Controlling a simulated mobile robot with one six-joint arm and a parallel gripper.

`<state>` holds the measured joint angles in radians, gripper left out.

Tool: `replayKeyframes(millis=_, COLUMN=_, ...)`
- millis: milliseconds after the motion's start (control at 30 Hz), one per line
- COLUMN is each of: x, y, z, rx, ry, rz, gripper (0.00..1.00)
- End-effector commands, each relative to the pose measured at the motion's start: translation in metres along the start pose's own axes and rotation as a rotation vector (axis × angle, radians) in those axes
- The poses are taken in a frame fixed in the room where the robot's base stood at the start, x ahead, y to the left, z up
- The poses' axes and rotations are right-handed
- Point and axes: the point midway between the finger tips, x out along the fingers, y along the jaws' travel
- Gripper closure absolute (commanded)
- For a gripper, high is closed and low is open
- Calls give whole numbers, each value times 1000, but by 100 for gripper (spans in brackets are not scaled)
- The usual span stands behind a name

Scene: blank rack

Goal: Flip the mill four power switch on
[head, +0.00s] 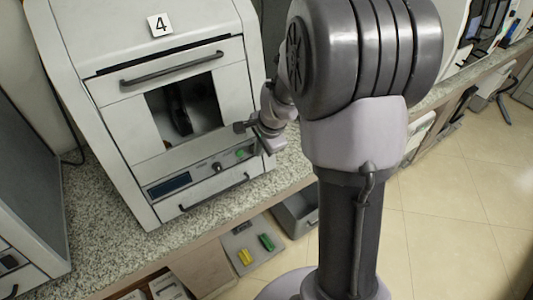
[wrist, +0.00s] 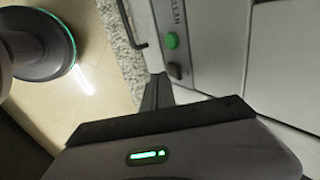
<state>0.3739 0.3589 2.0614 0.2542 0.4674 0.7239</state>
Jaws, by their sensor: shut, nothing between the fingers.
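Mill four is the white machine (head: 115,105) with the "4" label (head: 160,24) on its top, on the counter at left. Its lower front panel has a blue-grey display, a dark knob (head: 217,167) and a green button (head: 240,153). The wrist view shows the green button (wrist: 172,41) and a small dark rectangular switch (wrist: 174,71) beside it, on the fingertip side. My gripper (head: 268,144) is at the right end of this panel. In the wrist view its fingers (wrist: 157,90) are shut and empty, close to the dark switch. I cannot tell whether they touch it or which way it is set.
The speckled counter (head: 112,250) runs under the mill. A bar handle (head: 172,68) crosses the mill's front above its window, and a drawer handle (head: 215,193) lies below the panel. Another grey machine (head: 25,190) stands at left. Open tiled floor (head: 450,210) lies at right.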

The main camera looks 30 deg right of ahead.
Motion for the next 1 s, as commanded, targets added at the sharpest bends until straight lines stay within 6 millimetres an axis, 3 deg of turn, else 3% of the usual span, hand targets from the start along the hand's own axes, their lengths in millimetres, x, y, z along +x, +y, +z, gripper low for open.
replayKeyframes(millis=167, x=4, y=-10, z=0, rx=0, ry=-1, rz=1, gripper=100)
replayKeyframes(millis=467, x=4, y=-11, z=0, rx=0, ry=0, rz=1, gripper=100)
replayKeyframes(millis=700, x=-6, y=-25, z=0, rx=-1, ry=-4, rz=78, gripper=100)
replayKeyframes(millis=800, x=4, y=-20, z=0, rx=0, ry=-2, rz=76, gripper=100)
replayKeyframes(millis=1000, x=4, y=-20, z=0, rx=1, ry=-2, rz=76, gripper=100)
